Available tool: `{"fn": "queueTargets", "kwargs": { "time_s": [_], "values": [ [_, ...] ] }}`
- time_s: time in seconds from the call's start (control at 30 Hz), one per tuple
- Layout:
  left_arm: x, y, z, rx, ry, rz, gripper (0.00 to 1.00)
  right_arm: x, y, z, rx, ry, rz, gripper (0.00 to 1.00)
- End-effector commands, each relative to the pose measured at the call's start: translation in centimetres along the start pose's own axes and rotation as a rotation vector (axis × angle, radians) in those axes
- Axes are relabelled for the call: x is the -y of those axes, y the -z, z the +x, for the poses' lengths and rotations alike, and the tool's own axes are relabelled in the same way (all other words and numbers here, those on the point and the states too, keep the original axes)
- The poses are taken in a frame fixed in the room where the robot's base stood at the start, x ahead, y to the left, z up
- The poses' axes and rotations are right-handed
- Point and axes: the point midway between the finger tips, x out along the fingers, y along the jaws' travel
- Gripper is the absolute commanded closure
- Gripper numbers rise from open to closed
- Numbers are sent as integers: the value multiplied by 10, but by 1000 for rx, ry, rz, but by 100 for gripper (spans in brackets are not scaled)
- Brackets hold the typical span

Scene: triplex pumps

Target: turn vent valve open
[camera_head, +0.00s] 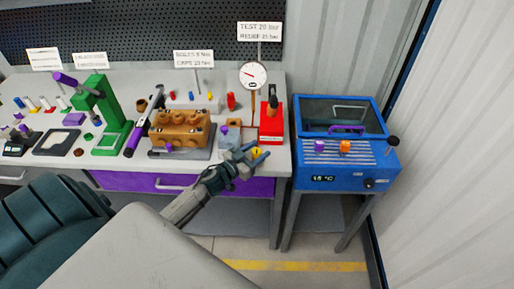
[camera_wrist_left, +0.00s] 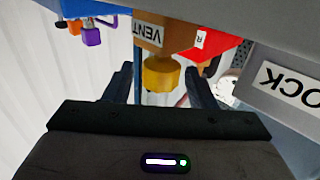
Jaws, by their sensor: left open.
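The vent valve's yellow knob (camera_wrist_left: 160,74) sits below a brown block labelled VENT (camera_wrist_left: 150,32) in the left wrist view. In the head view the yellow knob (camera_head: 257,152) is a small spot near the bench's front right edge. My left gripper (camera_head: 252,158) is open there, its arm reaching in from the left. In the wrist view the dark fingers of my left gripper (camera_wrist_left: 162,82) stand one on each side of the knob, with gaps showing. Whether they reach fully around its depth I cannot tell. My right gripper is not in view.
A red hand pump (camera_head: 271,122) stands just behind the knob, with a pressure gauge (camera_head: 254,75) above. A brown pump block (camera_head: 180,129) sits to the left. A blue bath unit (camera_head: 345,160) stands to the right, past a narrow gap.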

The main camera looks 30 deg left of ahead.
Motion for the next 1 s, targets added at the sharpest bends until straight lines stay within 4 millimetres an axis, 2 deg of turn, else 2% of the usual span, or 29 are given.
{"fn": "queueTargets", "kwargs": {
  "time_s": [0.3,0.53,0.77,1.0],
  "values": [
    [0,-1,2,1,0,-1,49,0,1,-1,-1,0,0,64],
    [0,-1,2,1,0,0,93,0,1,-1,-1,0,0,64],
    [0,-1,2,-1,9,1,93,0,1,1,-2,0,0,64],
    [0,-2,3,-8,70,0,93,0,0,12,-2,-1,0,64]
  ]
}}
